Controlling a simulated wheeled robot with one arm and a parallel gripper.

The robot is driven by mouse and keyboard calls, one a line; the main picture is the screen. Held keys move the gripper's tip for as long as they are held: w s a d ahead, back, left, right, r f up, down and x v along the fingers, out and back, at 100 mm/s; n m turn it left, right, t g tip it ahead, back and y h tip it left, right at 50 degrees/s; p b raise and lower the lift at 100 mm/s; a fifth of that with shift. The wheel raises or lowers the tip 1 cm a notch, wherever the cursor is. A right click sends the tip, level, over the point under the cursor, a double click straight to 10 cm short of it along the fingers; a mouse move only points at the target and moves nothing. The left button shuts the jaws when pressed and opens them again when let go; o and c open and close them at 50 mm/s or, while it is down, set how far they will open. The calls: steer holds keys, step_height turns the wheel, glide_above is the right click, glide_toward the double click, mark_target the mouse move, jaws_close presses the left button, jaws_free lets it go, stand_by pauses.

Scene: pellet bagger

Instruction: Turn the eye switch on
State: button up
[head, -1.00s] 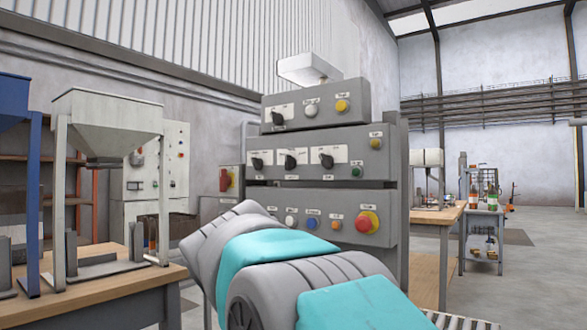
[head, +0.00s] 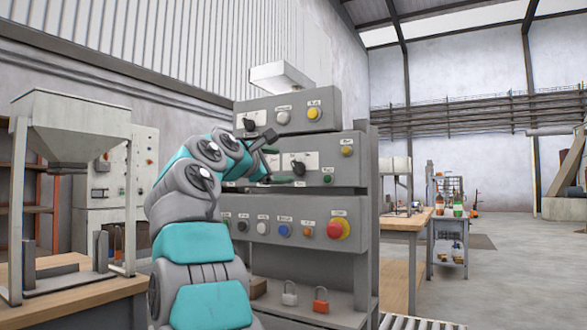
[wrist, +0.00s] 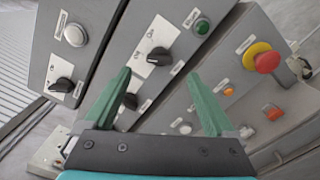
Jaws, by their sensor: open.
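The grey control panel carries black rotary switches on white plates. I cannot read which label says eye. On the middle box, one switch (head: 298,165) shows beside my gripper; it is also in the wrist view (wrist: 160,56). A second switch (wrist: 130,101) is partly behind the left finger. The top box has another switch (head: 249,124), also in the wrist view (wrist: 62,85). My gripper (wrist: 158,76) is open and empty, its green fingers pointing at the middle box. The arm hides the left part of that box in the head view.
A green button (wrist: 202,26) is near the middle-box switch. A red emergency stop (head: 338,229) on a yellow base and several small buttons are on the lower box. Padlocks (head: 321,301) are below.

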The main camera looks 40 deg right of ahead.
mark_target(296, 167)
steer(key=p+x, duration=0.3)
steer(key=x, duration=0.3)
steer(key=shift+w+d+r, duration=0.1)
steer(key=shift+d, duration=0.15)
steer(key=shift+w+d+p, duration=0.2)
steer(key=shift+d+p, duration=0.1)
steer(key=shift+d, duration=0.25)
steer(key=c, duration=1.4)
